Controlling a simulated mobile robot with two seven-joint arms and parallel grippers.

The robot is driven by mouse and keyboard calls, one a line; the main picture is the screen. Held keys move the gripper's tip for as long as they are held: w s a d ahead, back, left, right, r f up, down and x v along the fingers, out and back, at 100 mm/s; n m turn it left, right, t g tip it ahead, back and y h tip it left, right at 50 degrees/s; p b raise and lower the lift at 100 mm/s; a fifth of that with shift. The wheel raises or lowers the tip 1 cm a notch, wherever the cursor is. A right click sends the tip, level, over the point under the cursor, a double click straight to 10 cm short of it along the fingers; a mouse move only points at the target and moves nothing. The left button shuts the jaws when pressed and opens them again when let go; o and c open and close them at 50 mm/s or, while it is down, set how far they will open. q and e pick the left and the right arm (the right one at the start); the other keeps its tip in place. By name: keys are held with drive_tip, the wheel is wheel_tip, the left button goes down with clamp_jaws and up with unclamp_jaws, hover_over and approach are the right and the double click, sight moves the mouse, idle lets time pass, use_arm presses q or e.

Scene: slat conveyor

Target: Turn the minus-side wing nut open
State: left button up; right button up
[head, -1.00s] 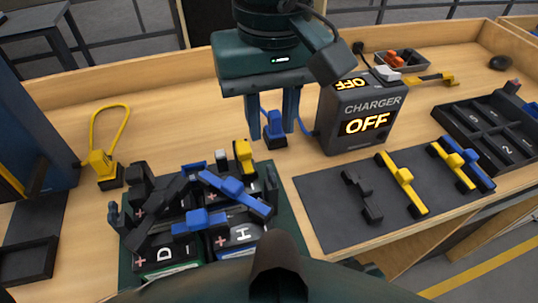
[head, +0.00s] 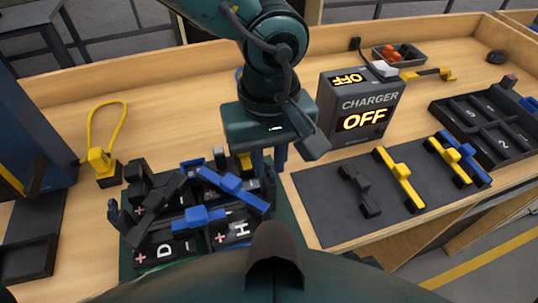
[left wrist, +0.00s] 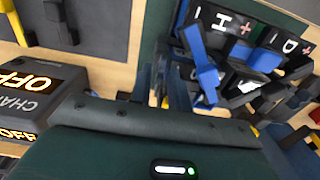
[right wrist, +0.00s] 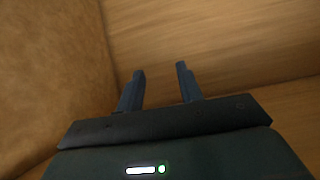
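A black upright fitting (head: 269,186) at the right edge of the dark green battery tray (head: 291,222) looks like the minus-side wing nut. It is partly hidden, and I cannot make out its wings. My left gripper (head: 270,165) points down just over it, fingers apart, one on each side in the picture. I cannot tell whether they touch it. The left wrist view shows the two fingers (left wrist: 162,88) with a gap beside the batteries. A similar black fitting (head: 114,212) stands at the tray's left edge. My right gripper (right wrist: 160,85) is open and empty, facing bare wood.
Batteries marked D and H (head: 240,231) sit in the tray under a blue bar (head: 235,188) and black parts. The charger (head: 358,105), reading OFF, stands right of my left gripper. A dark mat (head: 325,200) holds black, yellow and blue bars. A yellow looped cable (head: 107,125) lies left.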

use_arm(q)
clamp_jaws()
